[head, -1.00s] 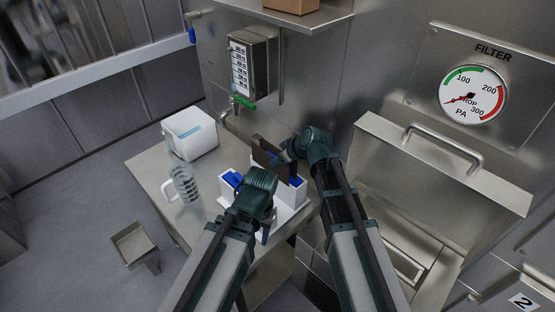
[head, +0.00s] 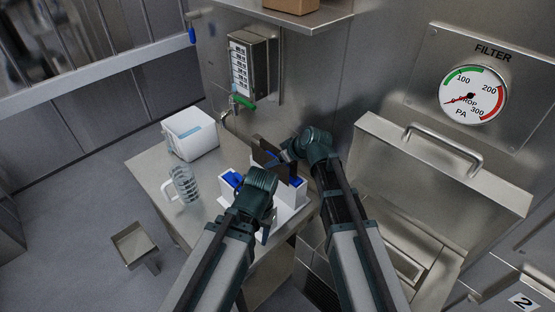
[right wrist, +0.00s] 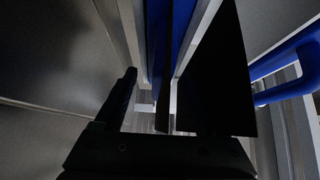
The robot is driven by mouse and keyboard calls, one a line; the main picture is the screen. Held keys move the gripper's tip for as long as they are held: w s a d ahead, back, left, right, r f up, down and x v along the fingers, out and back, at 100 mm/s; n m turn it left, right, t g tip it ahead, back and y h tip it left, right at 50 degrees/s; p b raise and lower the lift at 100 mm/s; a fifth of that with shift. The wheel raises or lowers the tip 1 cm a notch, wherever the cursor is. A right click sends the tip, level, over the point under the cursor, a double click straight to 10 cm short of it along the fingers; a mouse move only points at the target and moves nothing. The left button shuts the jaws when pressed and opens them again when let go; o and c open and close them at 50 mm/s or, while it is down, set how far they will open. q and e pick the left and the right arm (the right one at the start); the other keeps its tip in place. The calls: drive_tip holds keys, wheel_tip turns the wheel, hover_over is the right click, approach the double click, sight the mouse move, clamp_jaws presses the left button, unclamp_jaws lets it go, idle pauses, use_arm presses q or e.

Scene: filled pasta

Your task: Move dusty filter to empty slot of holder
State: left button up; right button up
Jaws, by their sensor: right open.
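A dark, flat filter panel (head: 269,150) stands upright at the white holder (head: 292,196) on the steel table in the head view. Blue parts show on the holder. My right gripper (head: 286,156) is open at the upper right edge of the panel. In the right wrist view, one finger (right wrist: 122,100) shows at left. A dark sheet (right wrist: 222,75) fills the right side, and a thin dark strip stands near blue strips in the middle; I cannot tell which is the filter. My left gripper (head: 264,235) points down in front of the holder; its jaws are mostly hidden.
A white box (head: 190,134) and a clear jug (head: 185,184) stand on the left of the table (head: 150,160). A wall box (head: 247,65) with a green-handled tap below is behind. An open steel lid (head: 440,160) with a handle stands at right, under the gauge (head: 472,95).

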use_arm(q)
drive_tip(key=shift+r+p, duration=2.7)
use_arm(e)
drive_tip(key=shift+v, duration=3.5)
